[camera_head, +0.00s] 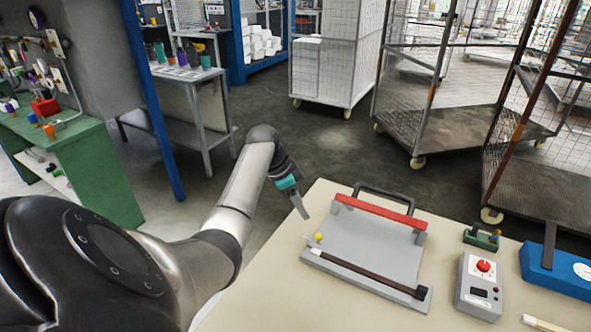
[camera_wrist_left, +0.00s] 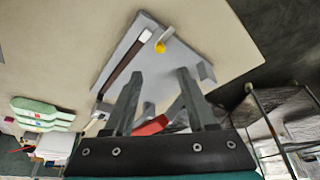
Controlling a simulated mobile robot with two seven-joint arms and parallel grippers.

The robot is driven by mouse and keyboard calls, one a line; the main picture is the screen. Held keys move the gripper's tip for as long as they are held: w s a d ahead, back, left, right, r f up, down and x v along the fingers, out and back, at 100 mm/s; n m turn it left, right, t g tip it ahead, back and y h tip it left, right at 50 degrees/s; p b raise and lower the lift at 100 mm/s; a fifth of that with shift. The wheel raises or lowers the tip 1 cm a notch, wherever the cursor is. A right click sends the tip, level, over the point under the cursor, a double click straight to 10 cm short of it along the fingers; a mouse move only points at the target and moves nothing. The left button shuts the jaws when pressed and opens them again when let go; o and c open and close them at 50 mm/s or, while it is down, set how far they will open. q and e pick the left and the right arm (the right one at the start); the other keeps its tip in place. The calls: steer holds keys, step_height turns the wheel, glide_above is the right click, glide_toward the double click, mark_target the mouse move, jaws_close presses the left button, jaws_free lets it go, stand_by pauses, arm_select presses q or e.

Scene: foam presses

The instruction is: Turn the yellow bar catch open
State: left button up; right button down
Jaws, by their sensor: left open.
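The small yellow catch (camera_head: 318,238) sits at the left front corner of a grey flat press (camera_head: 365,245), by the end of a dark bar (camera_head: 368,272). In the left wrist view the yellow catch (camera_wrist_left: 160,48) shows as a round knob beside a short grey piece, just beyond my fingertips. My left gripper (camera_head: 302,212) is above the left edge of the press, apart from the catch. In the left wrist view my left gripper (camera_wrist_left: 159,74) has its two fingers spread, with nothing between them. My right gripper is not in view.
A red bar (camera_head: 380,211) and black handle (camera_head: 385,192) lie along the press's far side. Right of it stand a grey control box (camera_head: 480,285) with a red knob, a small green device (camera_head: 482,238) and a blue device (camera_head: 557,270). The table's front left is clear.

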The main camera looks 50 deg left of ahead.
arm_select(q)
steer(key=shift+v, duration=1.35)
